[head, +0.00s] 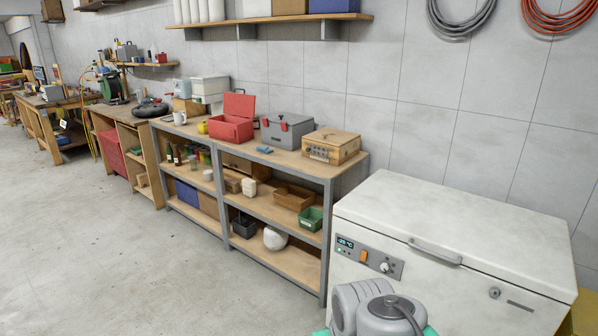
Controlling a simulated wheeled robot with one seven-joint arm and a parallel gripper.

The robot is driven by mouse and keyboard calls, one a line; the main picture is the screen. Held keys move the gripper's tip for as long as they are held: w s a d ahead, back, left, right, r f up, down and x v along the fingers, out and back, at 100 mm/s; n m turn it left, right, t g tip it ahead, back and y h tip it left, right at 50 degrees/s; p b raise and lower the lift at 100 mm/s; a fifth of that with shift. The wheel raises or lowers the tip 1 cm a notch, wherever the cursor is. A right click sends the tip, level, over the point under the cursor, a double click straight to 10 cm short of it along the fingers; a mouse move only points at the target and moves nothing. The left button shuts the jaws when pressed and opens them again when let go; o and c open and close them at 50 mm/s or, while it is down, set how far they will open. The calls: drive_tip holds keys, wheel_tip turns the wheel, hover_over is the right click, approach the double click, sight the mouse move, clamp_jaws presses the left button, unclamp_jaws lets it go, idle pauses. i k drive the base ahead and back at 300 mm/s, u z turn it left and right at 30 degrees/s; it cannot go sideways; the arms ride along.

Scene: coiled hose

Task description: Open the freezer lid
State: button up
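The white chest freezer (450,298) stands at the lower right, against the wall. Its lid (455,222) is down and looks closed. A grey bar handle (435,252) is on the front edge of the lid. The front has a control panel (367,258) with a lit display, an orange switch and a knob, and a round lock (494,293) to the right. Part of my arm shows at the bottom edge and hides some of the freezer's lower front. My gripper is not in view.
A grey-framed shelf unit (327,215) stands left of the freezer, with a red toolbox (232,122), a grey toolbox (287,132) and a wooden box (331,146) on top. Coiled hoses (461,30) hang above the freezer. Open concrete floor (110,255) lies to the left.

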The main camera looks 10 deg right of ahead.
sight(532, 250)
drive_tip(key=z, duration=0.55)
drive_tip(key=k, duration=0.65)
drive_tip(key=z, duration=0.8)
drive_tip(key=i, duration=0.65)
drive_tip(key=u, duration=0.65)
drive_tip(key=i, duration=0.8)
drive_tip(key=u, duration=0.8)
